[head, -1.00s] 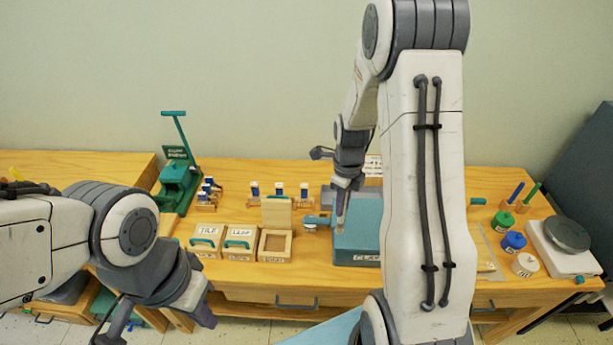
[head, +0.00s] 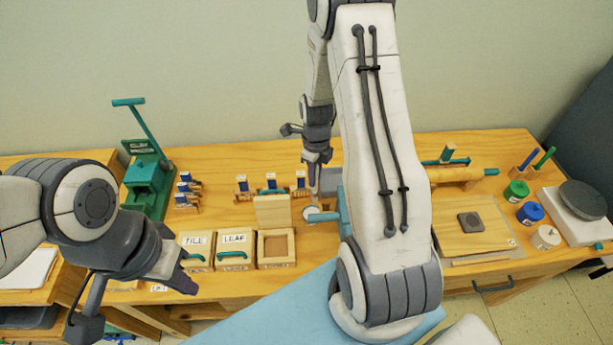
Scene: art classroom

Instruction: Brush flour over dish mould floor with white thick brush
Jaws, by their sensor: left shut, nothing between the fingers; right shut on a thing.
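The dish mould (head: 261,248) is the rightmost of the small wooden boxes on the table, its lid (head: 272,211) standing open behind it and a recessed wooden floor showing. Its label is too small to read. My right gripper (head: 315,174) is above and to the right of the mould, shut on a thin pale thing, probably the brush, pointing down. Its lower end is over or near a small round whitish container (head: 312,213); I cannot tell whether they touch.
Boxes labelled TILE (head: 198,242) and LEAF (head: 236,241) stand left of the mould. A green press (head: 148,182) is at the back left. A board (head: 480,222), coloured jars (head: 530,212) and a scale (head: 583,205) are on the right. My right arm hides part of the table.

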